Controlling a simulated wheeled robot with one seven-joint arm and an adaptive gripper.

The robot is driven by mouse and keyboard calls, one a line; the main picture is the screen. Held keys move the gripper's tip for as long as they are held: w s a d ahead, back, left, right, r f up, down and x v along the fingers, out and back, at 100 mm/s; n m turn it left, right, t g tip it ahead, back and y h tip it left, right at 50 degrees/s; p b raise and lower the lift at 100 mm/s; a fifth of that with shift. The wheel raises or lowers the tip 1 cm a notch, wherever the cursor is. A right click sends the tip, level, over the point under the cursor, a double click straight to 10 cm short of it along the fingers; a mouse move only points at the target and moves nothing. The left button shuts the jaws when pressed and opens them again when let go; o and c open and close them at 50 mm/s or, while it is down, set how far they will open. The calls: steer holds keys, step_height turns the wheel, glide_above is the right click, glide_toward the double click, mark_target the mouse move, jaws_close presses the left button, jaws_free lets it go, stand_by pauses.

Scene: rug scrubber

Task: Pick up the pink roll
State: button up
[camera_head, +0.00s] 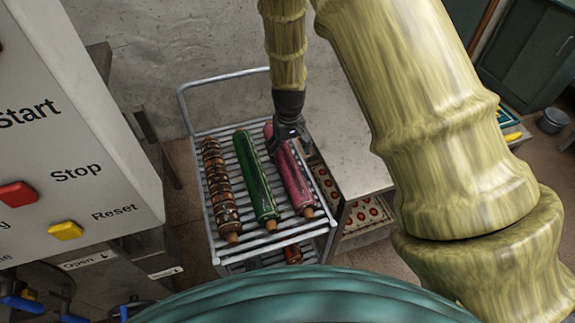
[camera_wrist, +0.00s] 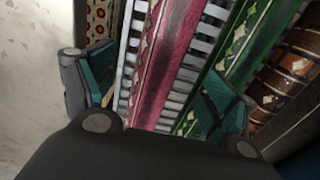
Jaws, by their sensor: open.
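The pink roll (camera_head: 292,178) lies on a slatted metal cart, the rightmost of three rolls there. My gripper (camera_head: 290,138) is above its far part and hides some of it. In the wrist view the pink roll (camera_wrist: 172,60) runs between the open fingers of my gripper (camera_wrist: 155,105). A green roll (camera_head: 255,178) lies just left of the pink one in the head view; in the wrist view the green roll (camera_wrist: 247,35) is close to the right finger. I cannot tell whether the fingers touch either roll.
A brown patterned roll (camera_head: 221,190) lies leftmost on the cart (camera_head: 240,242). A grey table (camera_head: 345,140) stands right of the cart. A control panel (camera_head: 80,150) with buttons is at the left. Another roll (camera_head: 292,254) shows on the cart's lower level.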

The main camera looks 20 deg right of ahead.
mark_target(287, 159)
steer(key=shift+f, duration=1.55)
steer(key=shift+w+f+p, duration=0.25)
steer(key=shift+f+p, duration=0.3)
steer(key=shift+f, duration=0.2)
steer(key=shift+w+f+p, duration=0.25)
steer(key=shift+f+p, duration=0.25)
steer(key=shift+f, duration=1.35)
steer(key=c, duration=1.7)
steer(key=shift+w, duration=0.1)
jaws_close()
steer(key=shift+r, duration=0.2)
